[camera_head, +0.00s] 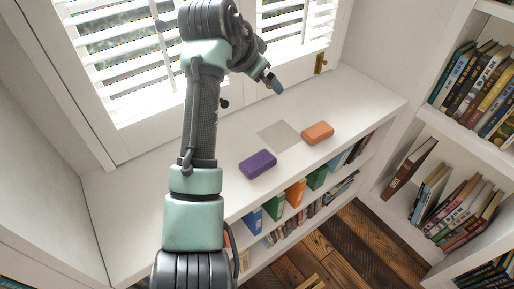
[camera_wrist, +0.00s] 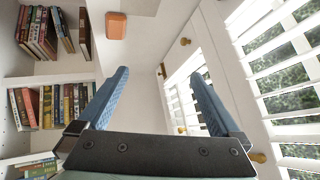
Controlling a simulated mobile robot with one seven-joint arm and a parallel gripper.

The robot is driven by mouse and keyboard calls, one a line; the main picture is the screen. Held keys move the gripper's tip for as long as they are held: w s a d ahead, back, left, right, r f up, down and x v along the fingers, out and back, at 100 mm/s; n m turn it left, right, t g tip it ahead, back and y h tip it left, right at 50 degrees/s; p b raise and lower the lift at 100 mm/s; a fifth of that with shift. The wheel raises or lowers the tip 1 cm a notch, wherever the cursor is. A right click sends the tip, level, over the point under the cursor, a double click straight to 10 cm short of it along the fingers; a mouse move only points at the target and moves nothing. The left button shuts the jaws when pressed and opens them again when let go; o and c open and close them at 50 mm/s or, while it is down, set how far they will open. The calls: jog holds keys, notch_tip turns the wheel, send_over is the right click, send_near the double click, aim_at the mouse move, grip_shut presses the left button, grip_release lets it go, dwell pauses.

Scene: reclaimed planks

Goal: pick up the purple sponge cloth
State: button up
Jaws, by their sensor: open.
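The purple sponge cloth (camera_head: 258,164) is a rounded block lying flat on the white shelf top, near its front edge, in the head view. My gripper (camera_head: 274,86) is above and behind it, close to the window side, raised over the shelf and apart from the cloth. In the wrist view my gripper (camera_wrist: 160,92) has its two blue fingers spread wide with nothing between them. The purple cloth does not show in the wrist view.
An orange block (camera_head: 317,132) lies right of the purple cloth; it also shows in the wrist view (camera_wrist: 116,26). A flat grey square (camera_head: 279,136) lies between and behind them. Shuttered windows (camera_head: 120,50) stand behind. Bookshelves (camera_head: 470,90) stand at right.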

jog(key=s+a+f+m+g+b, duration=0.1)
jog(key=s+a+f+g+b, duration=0.15)
jog(key=f, duration=0.35)
jog(key=s+a+f+g+b, duration=0.1)
jog(key=s+a+f+g, duration=0.15)
jog(key=f, duration=0.45)
jog(key=b, duration=0.2)
send_over(257, 161)
jog(key=s+a, duration=0.1)
jog(key=a, duration=0.1)
notch_tip(257, 161, down, 6)
jog(key=shift+s+r, duration=0.1)
jog(key=shift+s+b+x, duration=0.15)
jog(key=shift+b+x, duration=0.3)
jog(key=shift+x, duration=1.1)
jog(key=shift+s+b+x, duration=0.15)
jog(key=shift+b+x, duration=0.3)
jog(key=shift+x, duration=1.1)
jog(key=shift+f, duration=0.3)
jog(key=c, duration=1.3)
